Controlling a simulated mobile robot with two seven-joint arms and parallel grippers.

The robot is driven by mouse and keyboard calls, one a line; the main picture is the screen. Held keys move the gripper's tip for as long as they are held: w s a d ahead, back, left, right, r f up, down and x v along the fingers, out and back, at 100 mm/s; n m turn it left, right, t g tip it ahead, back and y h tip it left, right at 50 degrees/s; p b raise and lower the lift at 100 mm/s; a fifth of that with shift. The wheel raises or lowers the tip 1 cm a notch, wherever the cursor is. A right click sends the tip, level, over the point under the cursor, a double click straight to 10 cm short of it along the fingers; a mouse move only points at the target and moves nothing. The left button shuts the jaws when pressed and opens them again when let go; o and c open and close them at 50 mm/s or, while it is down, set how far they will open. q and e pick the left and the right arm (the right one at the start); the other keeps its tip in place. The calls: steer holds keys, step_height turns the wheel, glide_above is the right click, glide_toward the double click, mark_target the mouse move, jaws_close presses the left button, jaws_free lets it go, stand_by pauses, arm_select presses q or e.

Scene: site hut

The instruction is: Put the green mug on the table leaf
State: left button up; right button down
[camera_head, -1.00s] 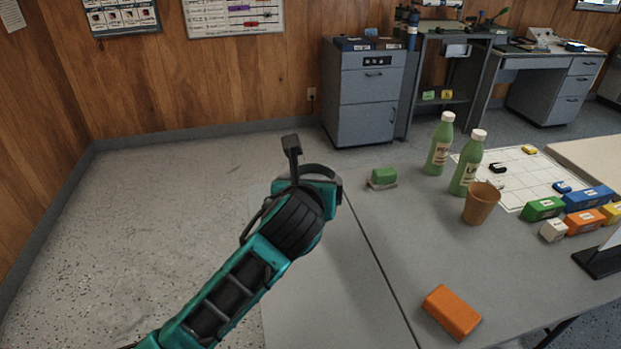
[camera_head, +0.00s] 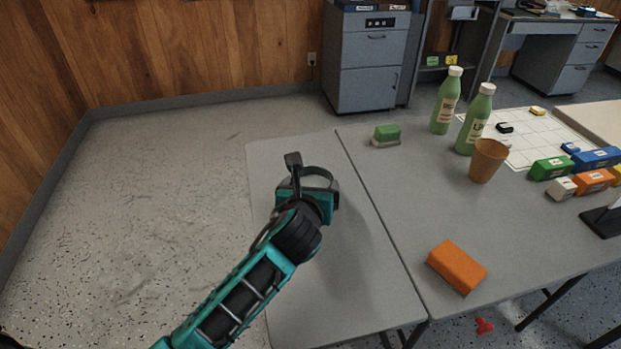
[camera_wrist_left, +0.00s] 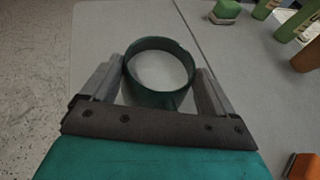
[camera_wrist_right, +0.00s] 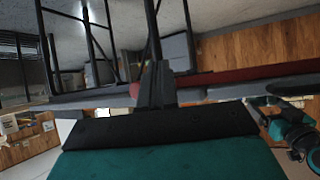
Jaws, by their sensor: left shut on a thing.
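The green mug (camera_wrist_left: 160,98) is dark green and sits between the fingers of my left gripper (camera_wrist_left: 158,88) in the left wrist view, its open rim facing the camera. In the head view the left gripper (camera_head: 313,178) is over the grey table leaf (camera_head: 350,290), the left section of the table beyond a seam. The mug (camera_head: 322,172) is mostly hidden there behind the gripper. I cannot tell whether its base touches the leaf. My right gripper (camera_wrist_right: 155,85) shows only in the right wrist view, with its fingers together and nothing visible between them.
Right of the seam stand a green block-like item (camera_head: 386,132), two green bottles (camera_head: 446,102) (camera_head: 474,122) and an orange-brown cup (camera_head: 487,160). An orange block (camera_head: 457,266) lies near the front edge. The leaf around the gripper is clear.

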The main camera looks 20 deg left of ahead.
arm_select(q)
steer(key=shift+r, duration=0.15)
steer(key=o, duration=1.4)
arm_select(e)
steer(key=shift+w+r, duration=0.15)
steer(key=shift+r, duration=0.05)
arm_select(q)
steer(key=shift+s+r, duration=0.1)
steer(key=shift+s, duration=0.25)
steer(key=p+v, duration=0.2)
steer(key=v, duration=0.9)
steer(key=shift+p, duration=0.35)
arm_select(e)
steer(key=shift+s+d+r, duration=0.35)
steer(key=shift+d+r, duration=0.1)
steer(key=shift+r, duration=0.05)
arm_select(q)
steer(key=shift+s+d, duration=0.1)
steer(key=shift+s, duration=0.1)
arm_select(e)
steer(key=shift+s+d+f, duration=0.1)
steer(key=shift+s, duration=0.05)
